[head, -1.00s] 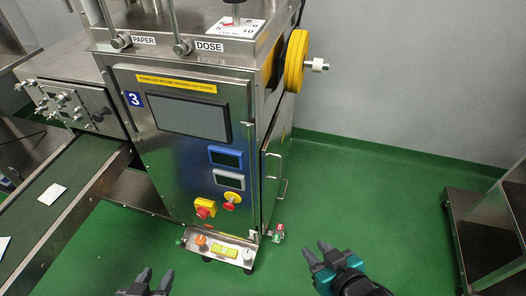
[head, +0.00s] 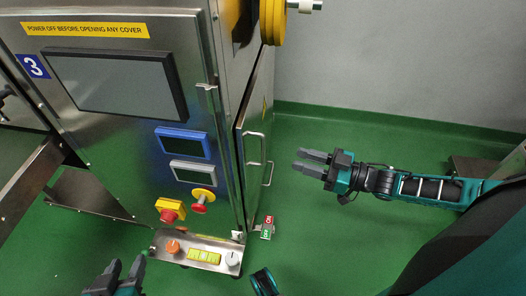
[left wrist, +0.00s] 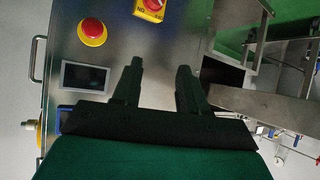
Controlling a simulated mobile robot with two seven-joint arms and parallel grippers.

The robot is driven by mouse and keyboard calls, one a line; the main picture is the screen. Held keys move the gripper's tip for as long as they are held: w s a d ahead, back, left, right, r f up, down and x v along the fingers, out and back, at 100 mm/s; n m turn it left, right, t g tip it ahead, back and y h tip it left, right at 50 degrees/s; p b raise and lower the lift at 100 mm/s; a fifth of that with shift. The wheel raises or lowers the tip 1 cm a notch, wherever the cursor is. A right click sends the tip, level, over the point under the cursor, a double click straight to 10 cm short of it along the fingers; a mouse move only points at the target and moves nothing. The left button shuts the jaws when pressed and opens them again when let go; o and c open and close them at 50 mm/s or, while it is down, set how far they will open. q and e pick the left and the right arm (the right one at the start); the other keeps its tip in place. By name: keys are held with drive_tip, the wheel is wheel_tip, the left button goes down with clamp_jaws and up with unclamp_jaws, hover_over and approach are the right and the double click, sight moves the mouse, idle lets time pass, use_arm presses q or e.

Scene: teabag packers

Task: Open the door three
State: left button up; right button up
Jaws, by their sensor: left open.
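I cannot tell whether the door is fully closed. My right gripper (head: 302,160) is open and empty, its fingers pointing left at the handles, with a gap between. My left gripper (head: 116,270) is open and empty, low in front of the machine. In the left wrist view its fingers (left wrist: 157,85) are apart before the front panel.
A screen, small displays, a red stop button (head: 170,210) and a knob box (head: 198,254) are on the front. A yellow wheel (head: 273,18) juts out above.

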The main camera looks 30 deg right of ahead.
sight(263, 161)
drive_tip(key=b+x, duration=0.2)
drive_tip(key=x, duration=0.9)
drive_tip(key=shift+w, duration=0.1)
drive_tip(key=shift+c, duration=0.3)
clamp_jaws()
